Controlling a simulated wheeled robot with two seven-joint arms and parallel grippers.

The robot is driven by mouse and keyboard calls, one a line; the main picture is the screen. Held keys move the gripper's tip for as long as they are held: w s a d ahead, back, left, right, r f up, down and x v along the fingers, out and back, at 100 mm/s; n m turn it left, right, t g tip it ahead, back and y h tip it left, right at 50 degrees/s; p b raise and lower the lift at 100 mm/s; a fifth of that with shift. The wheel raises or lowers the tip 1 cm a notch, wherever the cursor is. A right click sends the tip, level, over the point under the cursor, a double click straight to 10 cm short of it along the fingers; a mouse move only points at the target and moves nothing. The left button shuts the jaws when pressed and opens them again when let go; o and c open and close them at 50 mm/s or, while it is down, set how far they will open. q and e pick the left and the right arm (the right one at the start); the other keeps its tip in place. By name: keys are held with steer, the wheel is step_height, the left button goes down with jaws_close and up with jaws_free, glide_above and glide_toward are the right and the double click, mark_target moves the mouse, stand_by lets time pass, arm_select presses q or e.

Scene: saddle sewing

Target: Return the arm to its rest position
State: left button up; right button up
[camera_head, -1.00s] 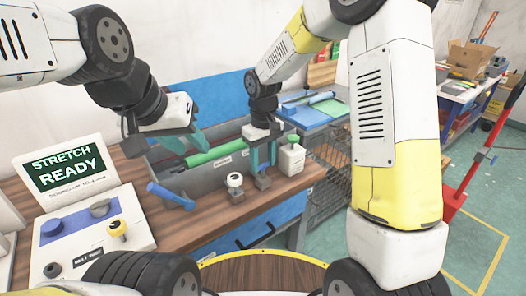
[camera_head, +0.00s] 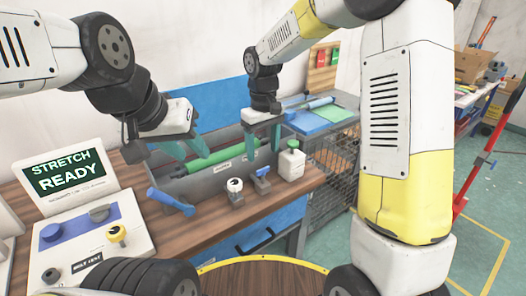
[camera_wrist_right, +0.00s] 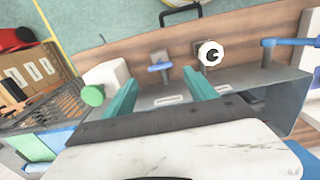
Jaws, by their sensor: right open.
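My right gripper (camera_head: 264,150) is open and empty, its teal fingers apart above the grey machine bed. In the right wrist view its fingers (camera_wrist_right: 160,90) are spread with nothing between them. My left gripper (camera_head: 194,153) hangs by the left part of the grey machine (camera_head: 180,187); its teal fingers look apart with nothing seen held. A green roller (camera_head: 215,158) lies in the machine behind the fingers. A small blue-topped clamp (camera_head: 262,173) stands in front, clear of the right gripper; it also shows in the right wrist view (camera_wrist_right: 160,66).
A white bottle with green cap (camera_head: 291,165), a white round knob (camera_head: 235,185) and a blue lever (camera_head: 168,200) stand along the bench front. The control panel (camera_head: 85,240) with a "STRETCH READY" screen (camera_head: 65,175) is at left. A wire-sided cart (camera_head: 335,165) stands right of the bench.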

steer(key=shift+r, duration=0.65)
steer(key=shift+s+d+r, duration=0.1)
steer(key=s+d+r+m+t+y, duration=0.1)
steer(key=s+d+r+m+t, duration=0.2)
steer(key=s+d+r, duration=0.55)
steer(key=s+d+r+m+t, duration=0.1)
steer(key=s+d, duration=0.1)
steer(key=s, duration=0.4)
steer(key=s+d+r+m+t+y, duration=0.1)
steer(key=s+d+m+t, duration=0.1)
steer(key=s, duration=0.3)
steer(key=shift+s+d+r, duration=0.25)
steer(key=shift+s+d, duration=0.1)
steer(key=shift+d, duration=0.4)
steer(key=shift+c, duration=0.3)
